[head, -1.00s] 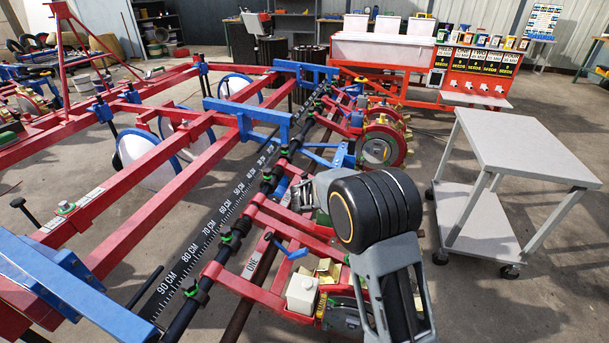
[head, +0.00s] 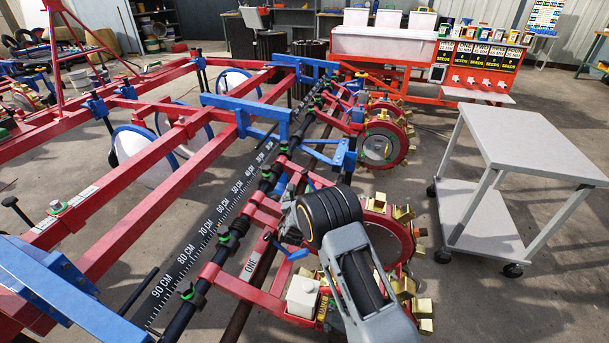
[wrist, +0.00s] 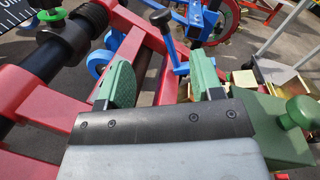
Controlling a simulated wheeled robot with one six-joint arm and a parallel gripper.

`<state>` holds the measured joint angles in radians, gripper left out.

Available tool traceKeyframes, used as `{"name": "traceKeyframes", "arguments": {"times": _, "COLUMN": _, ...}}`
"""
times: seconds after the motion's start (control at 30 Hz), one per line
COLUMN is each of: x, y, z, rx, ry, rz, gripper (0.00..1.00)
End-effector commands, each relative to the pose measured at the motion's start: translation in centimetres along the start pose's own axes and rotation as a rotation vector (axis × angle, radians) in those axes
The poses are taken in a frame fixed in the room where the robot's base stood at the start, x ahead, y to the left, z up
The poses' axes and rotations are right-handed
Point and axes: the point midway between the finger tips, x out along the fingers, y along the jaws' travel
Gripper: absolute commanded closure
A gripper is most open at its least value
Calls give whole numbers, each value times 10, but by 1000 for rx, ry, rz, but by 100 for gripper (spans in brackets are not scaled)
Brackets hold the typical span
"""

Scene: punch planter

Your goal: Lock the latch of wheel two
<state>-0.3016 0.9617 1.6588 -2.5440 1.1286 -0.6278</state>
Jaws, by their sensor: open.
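The near red planter unit marked ONE (head: 250,262) has a blue latch handle (head: 290,250) at its side. A farther red wheel (head: 382,145) stands beyond it with blue brackets; I read no "TWO" label. In the wrist view my gripper (wrist: 177,22) is open over the red frame. I cannot tell which unit this lever belongs to. In the head view my arm hides the gripper's fingers and part of the near wheel (head: 390,232).
The black bar (head: 222,248) with green collars runs beside the centimetre scale (head: 185,258). Brass-coloured cups ring the near wheel. A green block with a knob (wrist: 297,112) sits close at right in the wrist view. A grey cart (head: 535,150) stands at right, with open floor around it.

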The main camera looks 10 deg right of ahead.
Motion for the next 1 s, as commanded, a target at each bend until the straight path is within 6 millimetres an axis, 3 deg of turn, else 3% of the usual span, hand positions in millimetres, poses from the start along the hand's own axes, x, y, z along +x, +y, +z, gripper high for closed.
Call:
{"name": "traceKeyframes", "arguments": {"times": 0.5, "x": 94, "y": -1, "z": -3, "rx": 3, "ry": 0, "rz": -3, "gripper": 40}}
{"name": "traceKeyframes", "arguments": {"times": 0.7, "x": 114, "y": -1, "z": -2, "rx": 2, "ry": 1, "rz": -3, "gripper": 40}}
{"name": "traceKeyframes", "arguments": {"times": 1.0, "x": 124, "y": -1, "z": 0, "rx": 2, "ry": 2, "rz": -1, "gripper": 40}}
